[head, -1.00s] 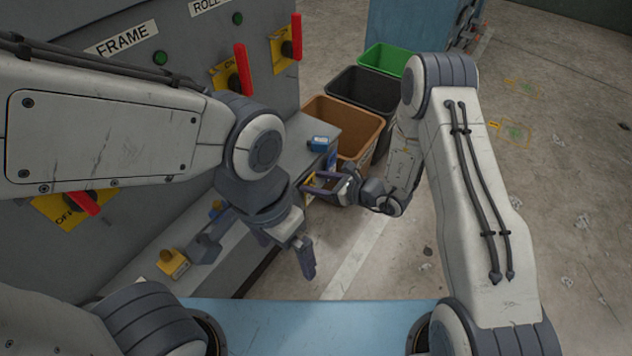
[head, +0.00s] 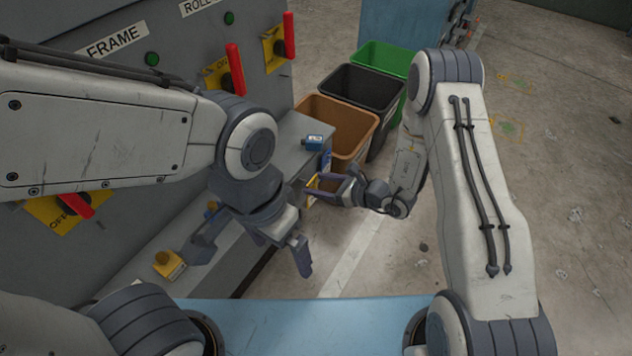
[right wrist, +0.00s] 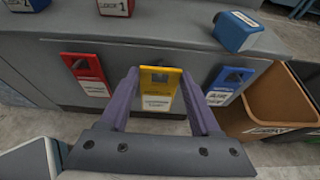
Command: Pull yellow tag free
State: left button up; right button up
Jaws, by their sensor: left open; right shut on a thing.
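The yellow tag (right wrist: 160,103) hangs upright between the fingers of my right gripper (right wrist: 161,78) in the right wrist view, in front of the grey panel under a ledge. The right gripper is shut on it. In the head view the yellow tag (head: 312,183) is a small patch at the tips of the right gripper (head: 318,189). I cannot tell whether the tag still touches the panel. My left gripper (head: 252,254) is open and empty, lower and left, above the floor and the ledge.
A red tag (right wrist: 87,78) and a blue tag (right wrist: 230,84) hang either side of the yellow one. A blue block (head: 313,143) sits on the ledge. Brown (head: 338,122), black (head: 362,95) and green bins stand beyond. A yellow block (head: 167,262) lies at lower left.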

jog(key=shift+s+d, duration=0.35)
jog(key=shift+d, duration=0.2)
jog(key=shift+d, duration=0.1)
jog(key=shift+s+d, duration=0.7)
jog(key=shift+d, duration=0.3)
jog(key=shift+s+d, duration=0.7)
jog(key=shift+d, duration=0.3)
